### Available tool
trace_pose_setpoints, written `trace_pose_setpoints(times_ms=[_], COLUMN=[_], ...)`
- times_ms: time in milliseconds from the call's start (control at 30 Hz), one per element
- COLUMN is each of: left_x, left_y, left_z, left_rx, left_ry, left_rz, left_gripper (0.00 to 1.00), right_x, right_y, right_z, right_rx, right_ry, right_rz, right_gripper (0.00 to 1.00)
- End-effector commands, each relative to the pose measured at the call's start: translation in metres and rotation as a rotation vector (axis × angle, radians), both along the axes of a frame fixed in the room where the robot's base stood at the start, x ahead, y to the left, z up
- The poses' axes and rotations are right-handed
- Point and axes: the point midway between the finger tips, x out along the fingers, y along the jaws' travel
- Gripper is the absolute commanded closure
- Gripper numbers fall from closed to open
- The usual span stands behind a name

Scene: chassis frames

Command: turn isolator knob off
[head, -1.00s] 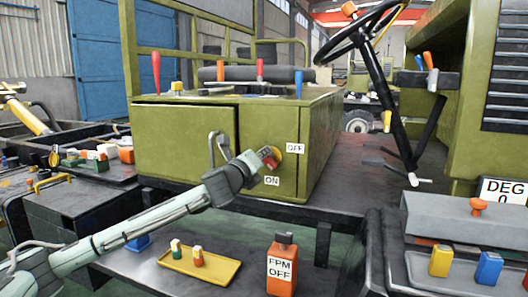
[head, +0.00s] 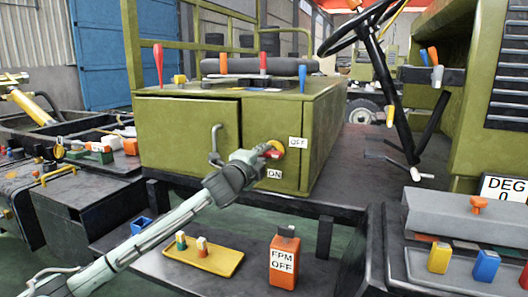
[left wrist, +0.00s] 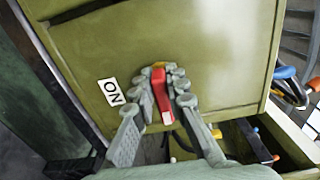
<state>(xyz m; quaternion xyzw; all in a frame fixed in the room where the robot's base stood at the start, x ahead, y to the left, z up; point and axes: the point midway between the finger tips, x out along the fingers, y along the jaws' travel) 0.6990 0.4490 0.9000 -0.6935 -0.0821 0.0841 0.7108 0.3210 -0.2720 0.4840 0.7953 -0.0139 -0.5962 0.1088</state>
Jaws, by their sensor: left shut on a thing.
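The isolator knob has a red handle on a yellow round base (head: 278,146), on the front of the olive green cabinet (head: 253,118). A white OFF label (head: 297,143) is at its upper right and a white ON label (head: 275,174) is below it. My left gripper (head: 264,153) reaches in from the lower left and covers part of the knob. In the left wrist view the fingers (left wrist: 168,90) are shut on both sides of the red handle (left wrist: 161,92), and the ON label (left wrist: 112,91) is to the left. My right gripper is out of view.
A DEG display reading 0 (head: 501,189) stands at the right. A yellow tray (head: 222,263) and an orange FPM OFF box (head: 284,262) sit on the low shelf under the arm. A cabinet handle (head: 215,145) is just left of the gripper.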

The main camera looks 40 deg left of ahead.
Motion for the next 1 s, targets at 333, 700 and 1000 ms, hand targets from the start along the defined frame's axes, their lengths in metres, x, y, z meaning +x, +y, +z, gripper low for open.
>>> trace_pose_setpoints(times_ms=[333, 700, 1000], left_x=[0.0000, 0.0001, 0.0001], left_y=[0.0002, 0.0002, 0.0000], left_z=[-0.0013, -0.0014, -0.0011], left_rx=[-0.041, -0.041, -0.039], left_ry=[-0.009, -0.009, -0.008], left_rz=[0.001, 0.001, 0.000], left_gripper=[1.00, 0.75, 0.66], right_x=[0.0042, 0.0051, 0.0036], right_y=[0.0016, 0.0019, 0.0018], right_z=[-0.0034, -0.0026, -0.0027], right_rx=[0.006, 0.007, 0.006], right_ry=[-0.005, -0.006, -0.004], right_rz=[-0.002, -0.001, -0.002], right_gripper=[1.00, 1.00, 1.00])
